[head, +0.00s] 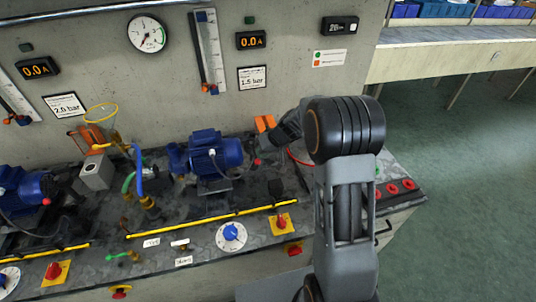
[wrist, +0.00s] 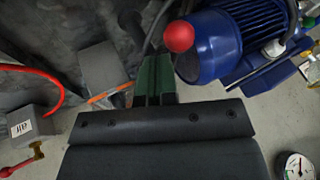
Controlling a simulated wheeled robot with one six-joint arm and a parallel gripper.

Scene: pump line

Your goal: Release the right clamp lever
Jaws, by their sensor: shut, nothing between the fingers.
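The right clamp lever's red ball knob (head: 257,162) shows beside the right blue pump motor (head: 217,152) in the head view. In the wrist view the red knob (wrist: 179,37) stands in front of the blue motor (wrist: 217,45), just above and right of my gripper's fingertips. My gripper (wrist: 156,62) has dark green fingers, shut and empty. A gap appears between fingers and knob in the picture; whether they touch in depth I cannot tell. The lever's shaft is mostly hidden. In the head view the fingers are not clearly visible beyond my dark wrist.
An orange part (head: 265,123) stands by the wall near my wrist. A grey block (wrist: 104,68) and a red hose (wrist: 48,72) lie left of the fingers.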

